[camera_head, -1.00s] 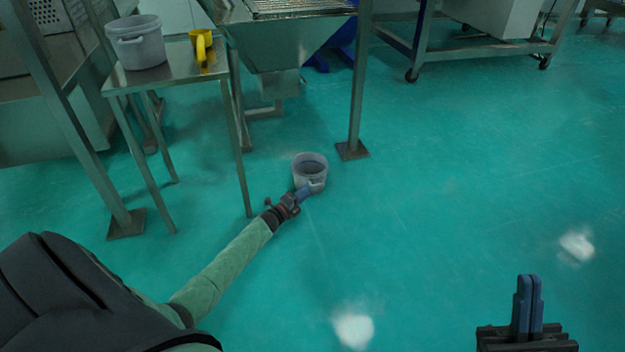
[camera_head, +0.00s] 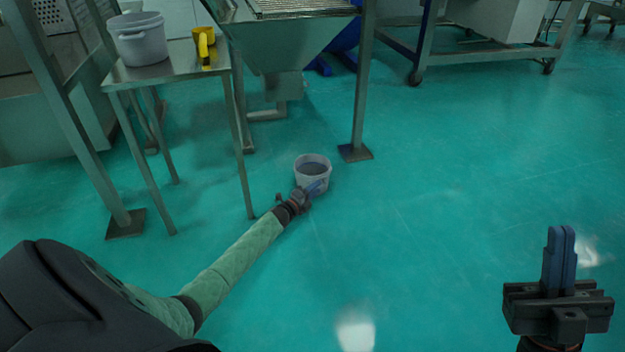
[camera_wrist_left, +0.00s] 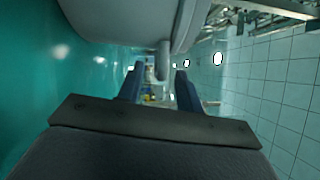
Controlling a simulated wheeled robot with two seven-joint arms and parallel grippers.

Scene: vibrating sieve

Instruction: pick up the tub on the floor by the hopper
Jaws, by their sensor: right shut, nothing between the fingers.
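The tub (camera_head: 313,162) is a small pale grey bucket standing upright on the green floor, near the hopper (camera_head: 285,45). In the left wrist view its wall (camera_wrist_left: 130,22) fills the top, with a handle (camera_wrist_left: 163,62) on its side. My left gripper (camera_head: 317,187) is at the tub's near side. In the left wrist view the left gripper's fingers (camera_wrist_left: 160,88) are apart, with the handle between them and a gap on each side. My right gripper (camera_head: 560,258) is shut and empty, over the floor at the lower right.
A metal table (camera_head: 165,72) at the left carries another tub (camera_head: 140,42) and a yellow scoop (camera_head: 204,48). A steel post (camera_head: 361,90) with a foot plate stands just behind and right of the tub. The floor at centre right is clear.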

